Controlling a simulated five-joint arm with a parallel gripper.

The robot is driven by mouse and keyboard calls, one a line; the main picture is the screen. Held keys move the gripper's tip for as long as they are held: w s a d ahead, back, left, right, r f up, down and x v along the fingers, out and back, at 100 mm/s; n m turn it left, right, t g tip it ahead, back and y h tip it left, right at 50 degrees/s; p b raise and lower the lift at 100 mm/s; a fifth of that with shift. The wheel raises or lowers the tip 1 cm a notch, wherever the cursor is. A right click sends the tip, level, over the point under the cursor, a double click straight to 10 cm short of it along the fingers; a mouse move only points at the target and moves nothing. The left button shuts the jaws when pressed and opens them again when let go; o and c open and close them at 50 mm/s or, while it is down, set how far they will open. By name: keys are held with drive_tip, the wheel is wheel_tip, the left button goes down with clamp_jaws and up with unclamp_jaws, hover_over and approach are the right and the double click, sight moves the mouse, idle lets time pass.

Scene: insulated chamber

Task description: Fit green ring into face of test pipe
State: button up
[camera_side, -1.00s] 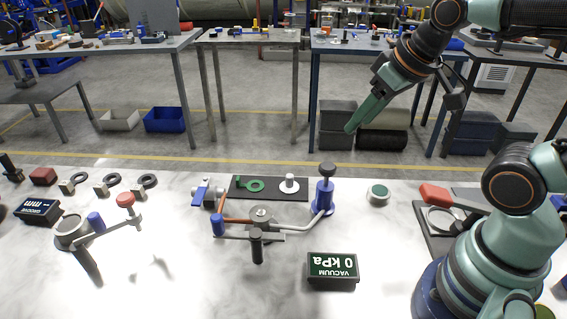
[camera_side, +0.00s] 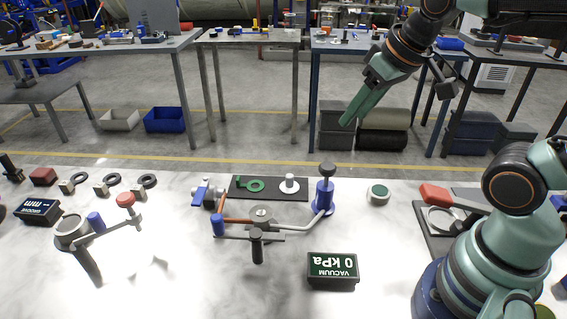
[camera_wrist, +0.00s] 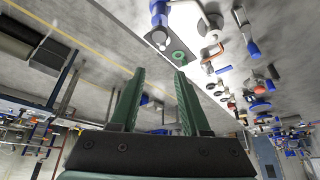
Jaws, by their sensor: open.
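The green ring (camera_side: 255,185) lies flat on a dark plate (camera_side: 270,196) at the back middle of the white table. A small green tab sits at its left. It also shows in the wrist view (camera_wrist: 179,57), beyond the fingertips. A round grey fitting (camera_side: 261,213) in front of the plate appears to be the test pipe's face; I cannot be sure. My gripper (camera_side: 344,123) is in the air behind and above the plate, to the right of the ring. In the wrist view my gripper (camera_wrist: 159,73) has its green fingers apart with nothing between them.
A white peg on a disc (camera_side: 289,184) stands on the dark plate. A blue pump (camera_side: 325,196) stands right of the plate, and a blue valve (camera_side: 205,193) left. A vacuum display (camera_side: 332,268) reads 0 kPa. A clamp stand (camera_side: 85,235) is at left.

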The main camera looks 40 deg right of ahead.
drive_tip(key=w+a+r+m+g, duration=0.1)
drive_tip(key=w+a+r+m, duration=0.15)
drive_tip(key=w, duration=0.55)
drive_tip(key=m+g, duration=0.4)
drive_tip(key=m, duration=0.2)
hover_over(238, 178)
wheel_tip(238, 178, down, 16)
drive_tip(key=f, duration=0.6)
drive_tip(key=shift+w+a, duration=0.1)
drive_tip(key=shift+w, duration=0.2)
drive_tip(key=shift+s+f, duration=0.15)
drive_tip(key=shift+f, duration=1.15)
drive_tip(key=shift+s+f, duration=0.15)
drive_tip(key=shift+f, duration=1.15)
clamp_jaws()
